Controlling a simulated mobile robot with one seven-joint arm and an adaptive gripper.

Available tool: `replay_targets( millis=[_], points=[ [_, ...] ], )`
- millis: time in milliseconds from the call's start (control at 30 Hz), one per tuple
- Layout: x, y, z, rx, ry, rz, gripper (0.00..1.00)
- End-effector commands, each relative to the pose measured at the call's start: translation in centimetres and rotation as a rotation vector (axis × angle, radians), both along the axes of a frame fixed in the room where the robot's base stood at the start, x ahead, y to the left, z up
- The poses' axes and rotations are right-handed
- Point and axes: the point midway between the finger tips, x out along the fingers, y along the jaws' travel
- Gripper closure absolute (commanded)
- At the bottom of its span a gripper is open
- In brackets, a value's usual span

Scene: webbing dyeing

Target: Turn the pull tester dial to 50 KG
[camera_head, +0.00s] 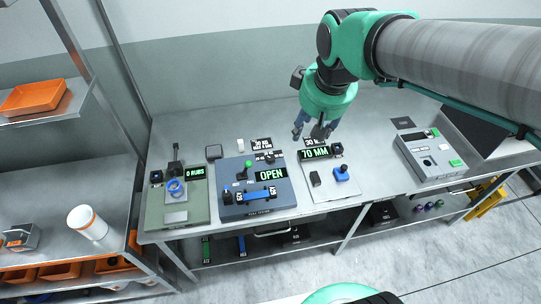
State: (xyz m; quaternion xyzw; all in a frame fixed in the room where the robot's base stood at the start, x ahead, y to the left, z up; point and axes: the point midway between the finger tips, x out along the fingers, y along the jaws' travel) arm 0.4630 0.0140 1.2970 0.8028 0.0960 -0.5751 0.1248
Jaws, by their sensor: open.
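My gripper (309,131) is open and empty. It points down above the back edge of the device reading "70 MM" (314,153), near a small placard that it partly covers. A blue-grey device reading "OPEN" (270,175) stands left of it, with a green-topped lever (247,166) and a blue strap (256,194) across its front. This looks like the pull tester, but its front label is too small to read surely. A dark knob (268,157) shows near its back right. I cannot read any dial setting. The gripper is apart from this device.
A green device reading "0 RUBS" (194,172) stands at the left of the bench. A grey box with a green button (432,158) stands at the right. A shelf rack with an orange tray (33,97) and a white cup (87,222) is at far left.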

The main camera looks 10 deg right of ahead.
Motion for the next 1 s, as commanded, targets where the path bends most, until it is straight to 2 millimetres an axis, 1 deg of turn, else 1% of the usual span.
replay_targets(
  millis=[33,267,400,567,767,800,1000],
  points=[
    [1.2,0.2,-0.6,-0.008,0.018,0.024,0.57],
    [6.5,1.0,-3.1,-0.040,0.080,0.140,0.57],
    [9.6,1.6,-5.3,-0.057,0.118,0.213,0.57],
    [13.0,2.3,-8.1,-0.074,0.160,0.298,0.57],
    [16.9,3.2,-12.5,-0.091,0.213,0.403,0.57],
    [17.6,3.4,-13.4,-0.093,0.223,0.424,0.57],
    [20.7,4.3,-18.2,-0.105,0.271,0.525,0.57]
  ],
)
